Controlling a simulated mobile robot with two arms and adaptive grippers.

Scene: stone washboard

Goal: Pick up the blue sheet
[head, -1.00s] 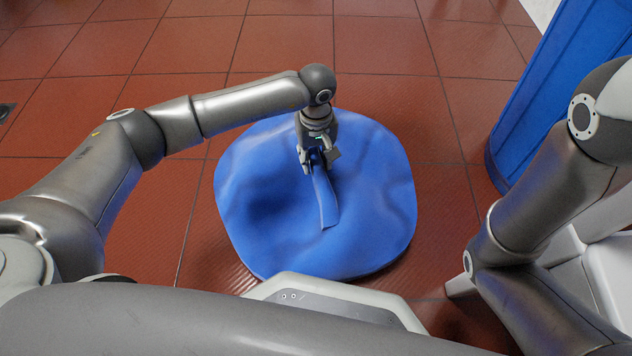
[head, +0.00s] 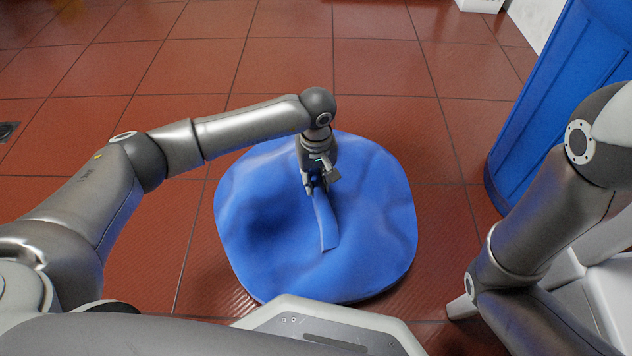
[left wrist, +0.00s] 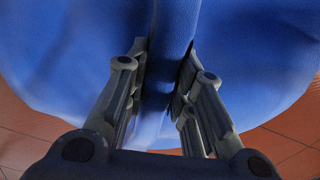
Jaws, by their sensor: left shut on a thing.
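The blue sheet (head: 270,210) is a rounded, rumpled piece low over the red tiled floor in the head view. A narrow raised fold runs from its middle toward me. My left gripper (head: 316,190) is over the sheet's middle and is shut on that fold. In the left wrist view the sheet (left wrist: 60,50) fills most of the picture, and the left gripper's fingers (left wrist: 160,85) have blue material between them. Whether the sheet's underside touches the floor is hidden. My right arm shows at the right of the head view, but its gripper is out of sight.
A tall blue bin-like container (head: 545,110) stands at the right. A white object (head: 612,300) is at the lower right, partly behind my right arm.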

